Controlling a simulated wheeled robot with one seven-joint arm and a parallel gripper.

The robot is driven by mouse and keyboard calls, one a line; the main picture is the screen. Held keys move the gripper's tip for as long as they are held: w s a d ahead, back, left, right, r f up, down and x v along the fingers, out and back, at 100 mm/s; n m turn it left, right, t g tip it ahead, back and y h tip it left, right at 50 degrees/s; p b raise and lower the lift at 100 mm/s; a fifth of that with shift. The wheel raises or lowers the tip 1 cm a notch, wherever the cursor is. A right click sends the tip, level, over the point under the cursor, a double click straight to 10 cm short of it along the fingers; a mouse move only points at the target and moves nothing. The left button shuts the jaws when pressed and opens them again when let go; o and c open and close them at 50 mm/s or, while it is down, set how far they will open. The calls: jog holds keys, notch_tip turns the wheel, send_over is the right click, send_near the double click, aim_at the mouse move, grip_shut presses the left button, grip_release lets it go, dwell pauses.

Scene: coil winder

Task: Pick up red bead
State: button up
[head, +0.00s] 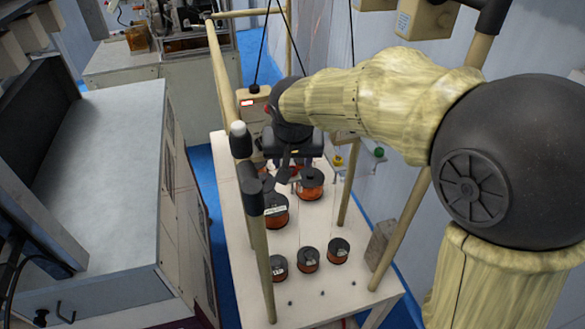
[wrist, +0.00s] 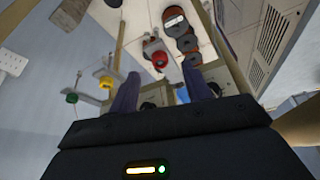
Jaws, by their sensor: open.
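The red bead (wrist: 159,58) shows in the wrist view on a small pale bracket, beyond my fingertips and roughly between them. In the head view I cannot make it out clearly behind my gripper. My gripper (wrist: 162,86) is open, with its two dark fingers apart and nothing between them. In the head view my gripper (head: 291,172) hangs over the far part of the pale table (head: 325,271), partly hidden by its own wrist. I see no contact with the bead.
A yellow bead (wrist: 106,80) and a green bead (wrist: 72,97) are on similar brackets beside the red one. Several copper wire spools, one a front spool (head: 309,259), stand on the table. Wooden posts, including a left post (head: 263,255), frame it. A grey cabinet (head: 103,165) stands left.

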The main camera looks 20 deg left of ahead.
aim_at(293, 167)
jog(key=p+x, duration=0.1)
jog(key=x, duration=0.3)
jog(key=shift+w+p, duration=0.15)
jog(key=shift+p, duration=0.25)
jog(key=c, duration=1)
